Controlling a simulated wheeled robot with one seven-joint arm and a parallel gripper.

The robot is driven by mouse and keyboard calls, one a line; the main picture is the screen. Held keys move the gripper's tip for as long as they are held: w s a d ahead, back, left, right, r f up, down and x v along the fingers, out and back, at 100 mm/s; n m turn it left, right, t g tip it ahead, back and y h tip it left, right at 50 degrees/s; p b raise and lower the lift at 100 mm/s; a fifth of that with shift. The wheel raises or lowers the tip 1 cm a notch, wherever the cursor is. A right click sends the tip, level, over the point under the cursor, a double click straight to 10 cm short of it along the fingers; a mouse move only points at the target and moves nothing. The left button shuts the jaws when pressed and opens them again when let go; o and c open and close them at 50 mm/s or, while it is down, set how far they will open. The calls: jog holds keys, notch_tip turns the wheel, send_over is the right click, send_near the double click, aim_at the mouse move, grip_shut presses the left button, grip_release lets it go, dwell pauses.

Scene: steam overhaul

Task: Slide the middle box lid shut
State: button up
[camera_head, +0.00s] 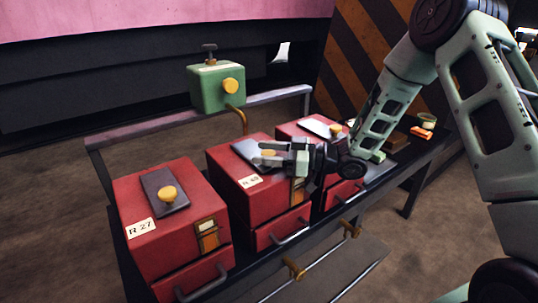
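The middle red box (235,192) stands on the bench between two other red boxes. Its grey lid plate (243,149) lies on the box top, partly covered by my gripper. A yellow knob (268,153) on this lid shows between my fingers. My gripper (262,153) reaches in from the right, low over the lid, with its two fingertips apart on either side of the knob. I cannot tell whether the fingers press on the knob. Any opening beside the lid is hidden or too small to make out.
The left red box (150,250), labelled R 27, has a dark lid with a yellow knob. The right red box (288,130) has a pale lid. A green box (217,88) stands behind. A rail (300,93) runs along the bench's back; drawer handles (205,284) jut out in front.

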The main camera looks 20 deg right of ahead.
jog(key=shift+s, duration=0.1)
jog(key=v, duration=1.7)
jog(key=shift+d+b, duration=0.2)
jog(key=shift+b, duration=0.1)
